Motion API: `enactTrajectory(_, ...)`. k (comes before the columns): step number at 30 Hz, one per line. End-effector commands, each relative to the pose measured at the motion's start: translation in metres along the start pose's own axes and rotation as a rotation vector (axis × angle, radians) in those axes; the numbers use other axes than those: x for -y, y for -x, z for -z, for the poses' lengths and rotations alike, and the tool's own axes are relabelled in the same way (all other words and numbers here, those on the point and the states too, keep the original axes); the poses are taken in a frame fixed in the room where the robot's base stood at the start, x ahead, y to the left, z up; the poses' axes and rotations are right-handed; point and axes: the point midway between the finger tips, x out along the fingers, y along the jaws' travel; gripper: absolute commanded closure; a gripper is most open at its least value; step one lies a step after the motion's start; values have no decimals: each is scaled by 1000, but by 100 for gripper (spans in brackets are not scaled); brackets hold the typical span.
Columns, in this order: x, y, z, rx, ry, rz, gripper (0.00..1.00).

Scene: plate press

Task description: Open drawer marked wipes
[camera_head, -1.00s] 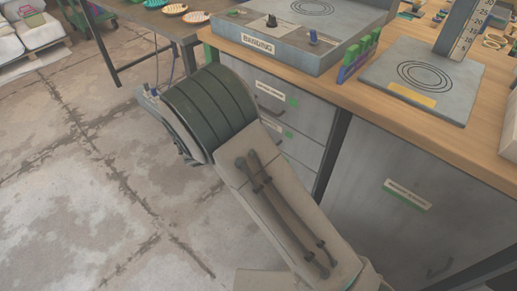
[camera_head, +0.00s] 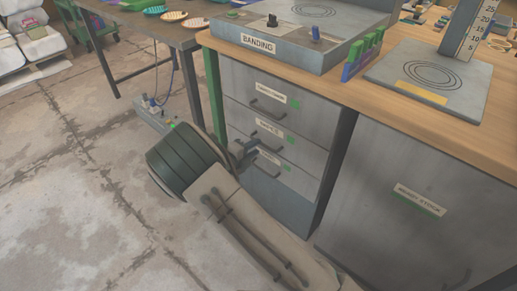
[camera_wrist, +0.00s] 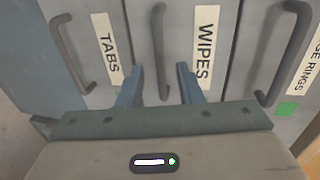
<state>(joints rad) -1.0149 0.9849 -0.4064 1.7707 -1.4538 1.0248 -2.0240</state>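The wipes drawer (camera_head: 291,136) is the middle drawer of the grey cabinet. Its label reads WIPES in the wrist view (camera_wrist: 206,45). Its dark bar handle (camera_wrist: 158,50) runs up the picture there, left of the label. My gripper (camera_wrist: 158,75) is open, its two fingers one on each side of the lower part of this handle, with gaps on both sides; I cannot tell how deep they reach. In the head view my gripper (camera_head: 245,150) is near the middle and lower drawers, partly hidden by my wrist. The drawer looks shut.
The tabs drawer (camera_wrist: 111,50) and the gauge rings drawer (camera_wrist: 300,60), its label cut off, lie on either side in the wrist view. A wooden worktop (camera_head: 425,115) with a banding station (camera_head: 275,40) is above. Open concrete floor (camera_head: 60,220) lies to the left.

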Motion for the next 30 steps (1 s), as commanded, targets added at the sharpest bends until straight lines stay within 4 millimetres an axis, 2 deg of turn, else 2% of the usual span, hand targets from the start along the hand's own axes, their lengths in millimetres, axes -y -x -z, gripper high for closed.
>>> enactTrajectory(1,-2,-9,0,-2,-1,1,68)
enactTrajectory(6,-1,-27,0,-1,-1,0,68)
enactTrajectory(17,0,-32,0,-1,-1,-1,68)
enactTrajectory(18,0,-32,0,-1,-1,-1,73)
enactTrajectory(21,0,-32,0,-1,-1,-1,100)
enactTrajectory(30,1,-30,1,-3,-1,-1,100)
